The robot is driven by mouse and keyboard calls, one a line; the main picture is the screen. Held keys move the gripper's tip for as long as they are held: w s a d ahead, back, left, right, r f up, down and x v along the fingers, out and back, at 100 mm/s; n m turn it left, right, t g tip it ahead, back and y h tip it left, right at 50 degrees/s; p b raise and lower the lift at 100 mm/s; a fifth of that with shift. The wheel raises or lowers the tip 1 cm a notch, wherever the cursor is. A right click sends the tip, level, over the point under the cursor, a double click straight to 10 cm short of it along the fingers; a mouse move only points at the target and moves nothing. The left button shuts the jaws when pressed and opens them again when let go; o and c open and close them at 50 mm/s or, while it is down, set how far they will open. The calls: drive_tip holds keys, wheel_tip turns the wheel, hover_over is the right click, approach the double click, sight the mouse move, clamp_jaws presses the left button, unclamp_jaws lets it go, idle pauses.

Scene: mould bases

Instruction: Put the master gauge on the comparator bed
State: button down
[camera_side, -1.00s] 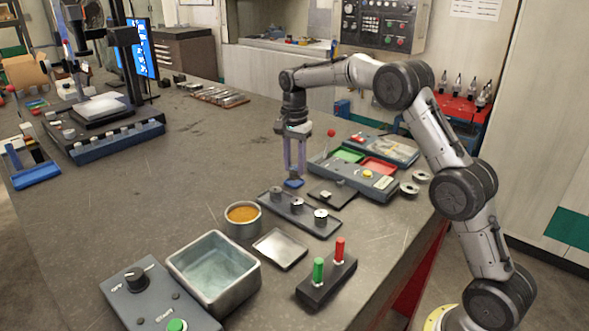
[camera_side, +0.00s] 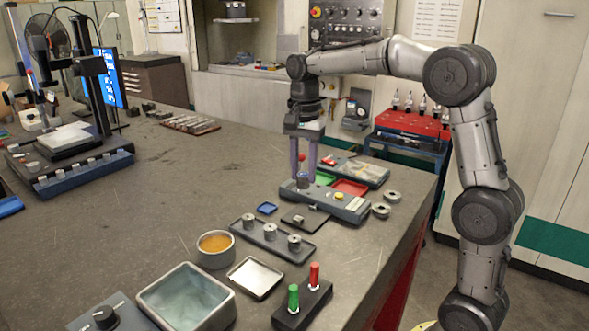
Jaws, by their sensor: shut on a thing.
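My gripper (camera_side: 303,177) points down with its two pale purple fingers shut on a small grey metal cylinder, the master gauge (camera_side: 303,181). The comparator bed is mostly hidden behind the gauge and fingertips. I cannot tell whether the gauge touches the bed or hangs just above it. A small blue pad (camera_side: 267,208) lies bare on the table, in front and to the left of the comparator.
A dark rack (camera_side: 282,247) with three metal cylinders stands in front of the comparator. A black plate (camera_side: 310,222) lies between them. Green (camera_side: 323,179) and red (camera_side: 350,187) trays sit behind. Metal rings (camera_side: 381,210) lie to the right. The table's left middle is clear.

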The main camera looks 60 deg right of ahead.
drive_tip(key=shift+w+d+f, duration=0.35)
drive_tip(key=shift+d+f, duration=0.45)
drive_tip(key=shift+f, duration=1.1)
drive_tip(key=shift+w+d+f, duration=0.35)
drive_tip(key=shift+d+f, duration=0.45)
drive_tip(key=shift+f, duration=1.1)
drive_tip(key=shift+w+d+f, duration=0.35)
drive_tip(key=shift+d+f, duration=0.45)
drive_tip(key=shift+f, duration=1.1)
drive_tip(key=shift+c, duration=2.3)
unclamp_jaws()
wheel_tip(320, 180, up, 14)
drive_tip(key=shift+f, duration=0.1)
